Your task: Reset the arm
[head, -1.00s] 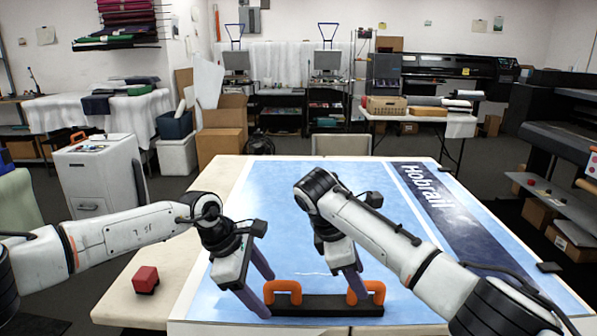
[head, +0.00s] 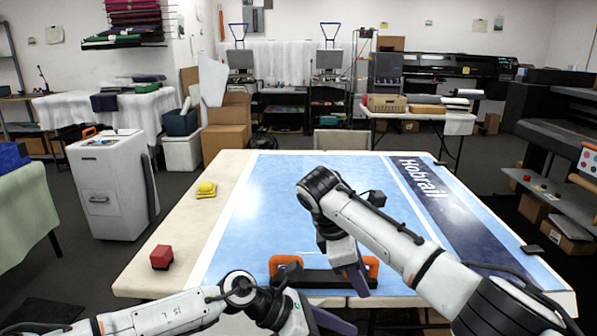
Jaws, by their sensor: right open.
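My left arm comes in low from the left, and its gripper (head: 328,320) is at the bottom edge, partly cut off. Whether its jaws are open or shut cannot be told. My right arm reaches in from the lower right. Its gripper (head: 357,279) is open and points down beside the right orange handle of a black bar tool (head: 318,278). I cannot tell whether the fingers touch that handle. The bar lies near the front of the blue printed film (head: 270,215), with its left orange handle partly in view.
The film lies on a pale table (head: 185,232). A red block (head: 162,257) and a yellow object (head: 206,189) stand on the table's bare left side. A small dark object (head: 531,249) is at the right edge. A white cabinet (head: 108,190) stands to the left, beyond the table.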

